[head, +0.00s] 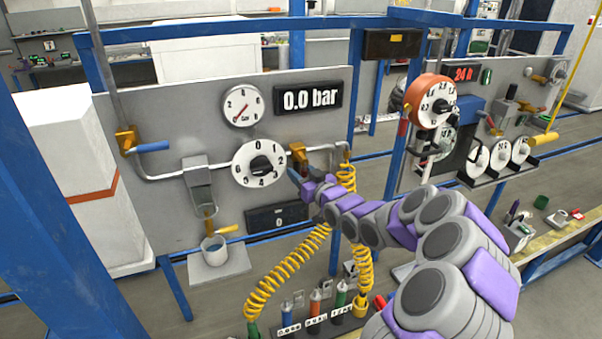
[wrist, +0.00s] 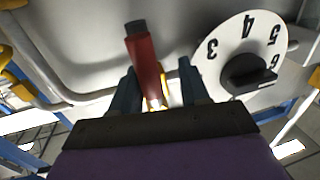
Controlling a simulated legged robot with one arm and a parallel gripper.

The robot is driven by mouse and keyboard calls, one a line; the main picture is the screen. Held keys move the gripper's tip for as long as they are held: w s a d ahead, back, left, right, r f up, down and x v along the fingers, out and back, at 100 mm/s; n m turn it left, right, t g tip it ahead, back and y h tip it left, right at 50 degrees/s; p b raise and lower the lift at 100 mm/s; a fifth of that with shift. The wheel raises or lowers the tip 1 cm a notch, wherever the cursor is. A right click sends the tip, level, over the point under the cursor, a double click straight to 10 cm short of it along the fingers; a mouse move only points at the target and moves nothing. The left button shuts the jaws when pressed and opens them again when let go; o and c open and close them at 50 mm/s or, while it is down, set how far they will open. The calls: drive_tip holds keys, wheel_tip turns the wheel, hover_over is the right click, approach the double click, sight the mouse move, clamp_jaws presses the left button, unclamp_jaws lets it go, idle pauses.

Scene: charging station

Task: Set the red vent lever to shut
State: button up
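The red vent lever (wrist: 144,55) shows in the wrist view, with a dark end cap, standing out near the grey panel and pipe. My gripper (wrist: 158,84) is open around it, one finger on each side. A gap shows between the lever and the right finger; the left finger is close to it, and I cannot tell whether they touch. In the head view my gripper (head: 299,178) is at the panel, just right of the white numbered dial (head: 243,171) and below a yellow valve body (head: 297,152). The lever is hidden there by my gripper.
The dial (wrist: 225,58) with its black knob is close to my gripper's right in the wrist view. A blue-handled valve (head: 150,146), a pressure gauge (head: 243,106) and a 0.0 bar display (head: 308,97) are on the panel. A yellow coiled hose (head: 291,272) hangs below my arm.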

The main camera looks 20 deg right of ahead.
drive_tip(key=shift+d, duration=0.5)
drive_tip(key=shift+c, duration=0.2)
drive_tip(key=shift+d, duration=0.35)
drive_tip(key=c, duration=0.3)
drive_tip(key=shift+a, duration=0.5)
clamp_jaws()
drive_tip(key=shift+d, duration=0.15)
